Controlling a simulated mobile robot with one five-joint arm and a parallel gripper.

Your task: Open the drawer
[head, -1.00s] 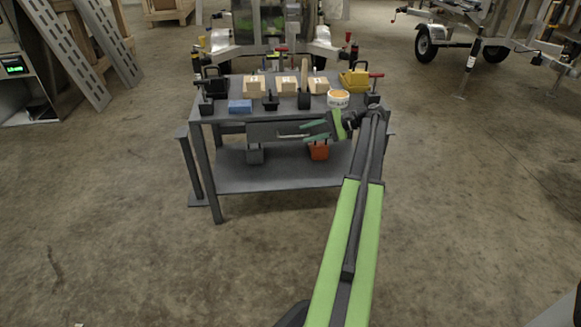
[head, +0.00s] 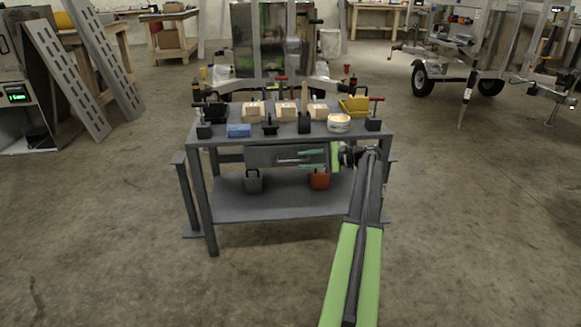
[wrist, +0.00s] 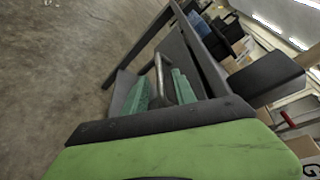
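The grey drawer (head: 262,157) sits under the top of the metal workbench (head: 208,142). Its front looks flush below the bench top, so it appears closed. A thin bar handle (head: 289,160) runs level across its front. In the wrist view the handle (wrist: 160,78) lies between the two teal fingers of my gripper (wrist: 158,92). I cannot tell whether either finger touches it.
Wooden blocks (head: 285,110), a blue block (head: 239,131), a round tub (head: 339,123) and clamps stand on the bench top. A grey item (head: 253,182) and an orange item (head: 319,180) are on or above the lower shelf (head: 285,207). Floor in front is clear.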

